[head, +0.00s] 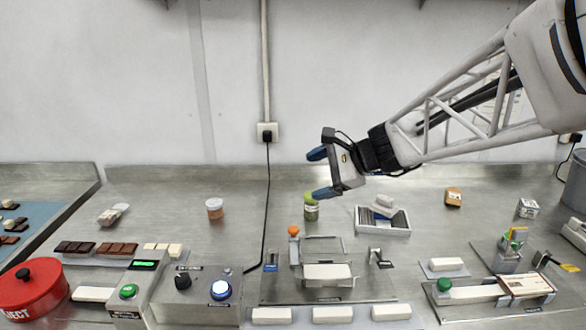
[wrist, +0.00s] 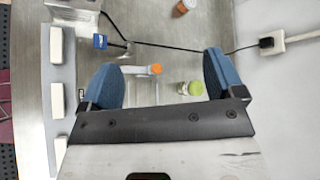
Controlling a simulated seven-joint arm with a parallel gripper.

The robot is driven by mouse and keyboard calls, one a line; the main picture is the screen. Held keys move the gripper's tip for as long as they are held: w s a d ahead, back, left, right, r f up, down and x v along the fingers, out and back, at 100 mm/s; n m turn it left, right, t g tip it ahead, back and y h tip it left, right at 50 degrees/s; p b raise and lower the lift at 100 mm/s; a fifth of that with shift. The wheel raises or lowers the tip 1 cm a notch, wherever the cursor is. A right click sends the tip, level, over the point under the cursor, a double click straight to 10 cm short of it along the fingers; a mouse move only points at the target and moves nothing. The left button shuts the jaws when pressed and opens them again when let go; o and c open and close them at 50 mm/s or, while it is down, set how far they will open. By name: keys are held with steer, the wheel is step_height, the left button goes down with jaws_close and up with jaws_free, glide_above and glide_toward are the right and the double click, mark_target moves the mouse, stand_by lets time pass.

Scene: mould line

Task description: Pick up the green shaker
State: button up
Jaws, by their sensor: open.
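The green shaker (head: 311,211) is a small jar with a lime-green lid and stands on the steel bench, just below my gripper (head: 318,174) in the head view. Its lid is partly hidden by the lower blue finger there. In the wrist view the green shaker (wrist: 190,89) shows between the two blue fingers, closer to the right one. My gripper (wrist: 168,80) is open and empty, with its fingers wide apart. It is above the bench, and the shaker appears to stand untouched on the bench.
An orange-topped shaker or knob (head: 294,232) stands close in front of the shaker, by a mould fixture (head: 322,246). A grey tray (head: 384,229) lies to the right. Bench between jar and cable is clear.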

steer(key=w+m+t+y, duration=0.2)
steer(key=w+m+t, duration=0.3)
steer(key=w, duration=0.7)
steer(key=m+t, duration=0.3)
steer(key=m, duration=0.5)
glide_above(318, 204)
steer(key=s+d, duration=0.1)
steer(key=s, duration=0.1)
step_height(318, 204, down, 3)
steer(key=f, duration=2.1)
steer(key=shift+w+d+f, duration=0.15)
steer(key=shift+d+f, duration=0.15)
steer(key=shift+f, duration=0.05)
steer(key=shift+x, duration=2.5)
steer(key=shift+r, duration=0.1)
steer(key=c, duration=1.1)
steer(key=shift+o, duration=0.2)
